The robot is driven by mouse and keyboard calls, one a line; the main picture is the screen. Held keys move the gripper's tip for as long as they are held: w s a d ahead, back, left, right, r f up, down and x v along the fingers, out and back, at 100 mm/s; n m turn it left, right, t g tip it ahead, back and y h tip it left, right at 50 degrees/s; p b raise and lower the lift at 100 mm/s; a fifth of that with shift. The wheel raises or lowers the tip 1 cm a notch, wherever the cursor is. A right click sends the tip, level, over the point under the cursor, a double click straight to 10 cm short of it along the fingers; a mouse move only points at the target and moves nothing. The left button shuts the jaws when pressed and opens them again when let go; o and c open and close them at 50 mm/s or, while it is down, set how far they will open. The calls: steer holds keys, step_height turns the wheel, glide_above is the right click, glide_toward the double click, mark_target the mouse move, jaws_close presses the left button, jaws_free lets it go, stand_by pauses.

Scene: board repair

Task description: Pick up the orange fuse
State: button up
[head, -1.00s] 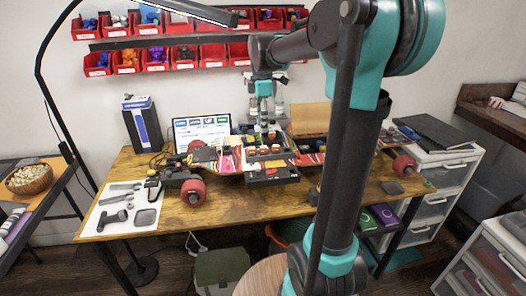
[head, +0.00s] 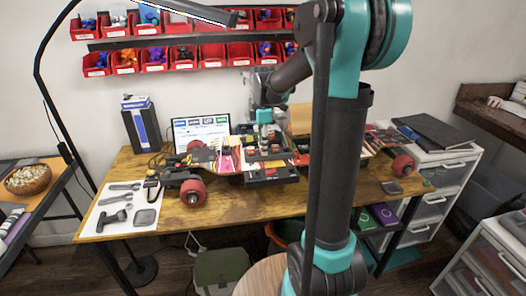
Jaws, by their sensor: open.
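The skateboard-like board (head: 202,158) lies across the wooden table, with an opened dark electronics box (head: 270,178) at its middle. Small orange parts (head: 251,153) show inside the box; they are too small for me to tell which one is the orange fuse. My gripper (head: 265,138) points down over the back part of the box, its teal wrist just above. It is open. Its fingertips are small and blend with the box, so I cannot tell whether they touch a part. My arm hides some of the board to the right.
A white mat with tools (head: 120,208) lies at the table's left. A laptop (head: 202,130) and a dark box (head: 142,125) stand behind the board. Red bins (head: 183,57) hang on the wall. A black lamp (head: 40,75) arches over the left. The front table strip is mostly clear.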

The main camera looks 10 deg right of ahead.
jaws_close()
steer(key=shift+r, duration=0.1)
step_height(320, 180, up, 20)
stand_by(0.7)
